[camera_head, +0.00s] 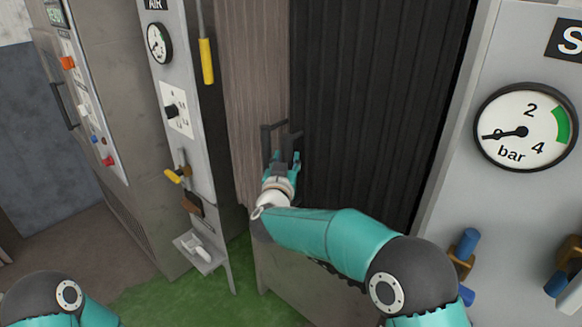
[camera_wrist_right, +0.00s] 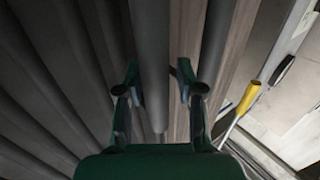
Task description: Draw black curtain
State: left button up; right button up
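The black curtain (camera_head: 365,100) hangs in vertical folds in the middle of the head view. Its left edge lies beside a brown wood-grain panel (camera_head: 255,90). My right gripper (camera_head: 282,130) is at that left edge, about mid-height in the picture. In the right wrist view the curtain (camera_wrist_right: 60,70) fills the left side. I see a gap at the fingers; firm contact does not show. My left gripper is out of view; only part of its arm shows at bottom left.
A grey panel (camera_head: 190,130) with a gauge, a yellow handle (camera_head: 206,61) and small valves stands to the left. Another panel (camera_head: 520,200) with a bar gauge (camera_head: 526,127) and blue-handled valves stands to the right. Green flooring (camera_head: 170,300) lies below.

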jog(key=v, duration=1.2)
jog(key=shift+d, duration=0.1)
